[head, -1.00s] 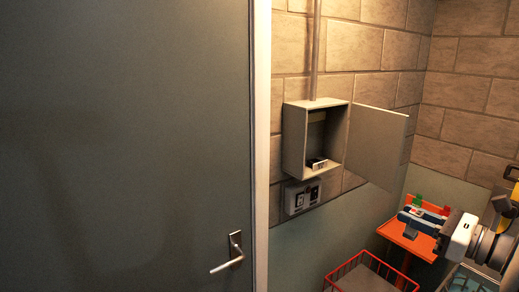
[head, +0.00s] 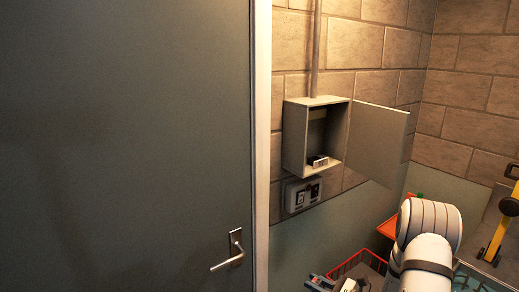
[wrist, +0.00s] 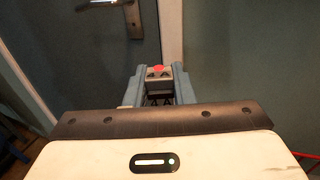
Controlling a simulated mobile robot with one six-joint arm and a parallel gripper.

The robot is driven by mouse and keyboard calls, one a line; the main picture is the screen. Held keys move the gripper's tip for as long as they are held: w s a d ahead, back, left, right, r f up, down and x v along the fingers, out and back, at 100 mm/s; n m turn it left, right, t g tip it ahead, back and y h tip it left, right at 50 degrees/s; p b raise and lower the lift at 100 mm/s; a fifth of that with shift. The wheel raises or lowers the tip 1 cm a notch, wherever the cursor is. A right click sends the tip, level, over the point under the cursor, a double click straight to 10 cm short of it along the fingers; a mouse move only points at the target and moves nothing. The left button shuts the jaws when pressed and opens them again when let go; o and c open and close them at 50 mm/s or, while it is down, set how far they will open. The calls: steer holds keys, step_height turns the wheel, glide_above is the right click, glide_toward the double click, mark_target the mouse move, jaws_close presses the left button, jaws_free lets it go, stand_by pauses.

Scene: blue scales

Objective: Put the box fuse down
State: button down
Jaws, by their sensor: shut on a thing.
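My gripper (wrist: 156,88) is shut on a small grey fuse (wrist: 158,74) with a red spot on top, held between the two blue-grey fingers in the wrist view. In the head view my gripper (head: 321,283) is low at the bottom edge, left of the red basket, and the fuse is too small to make out there. The open grey box (head: 296,140) on the wall has its door (head: 377,142) swung out to the right. A small white and dark part (head: 318,160) sits at its bottom.
A red wire basket (head: 352,262) stands below the wall box. An orange surface (head: 387,228) shows partly behind my arm, with a green thing (head: 420,196) beyond. A yellow item (head: 498,225) is at the right. A grey door with handle (head: 228,262) fills the left.

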steer(key=shift+s+a+f, duration=0.1)
steer(key=shift+a+f, duration=0.3)
steer(key=shift+f, duration=0.2)
steer(key=shift+a+f, duration=0.4)
steer(key=shift+f, duration=0.15)
steer(key=shift+f+m+t+h, duration=0.2)
steer(key=shift+m+t+h, duration=2.3)
steer(key=shift+h, duration=0.5)
steer(key=shift+a, duration=0.1)
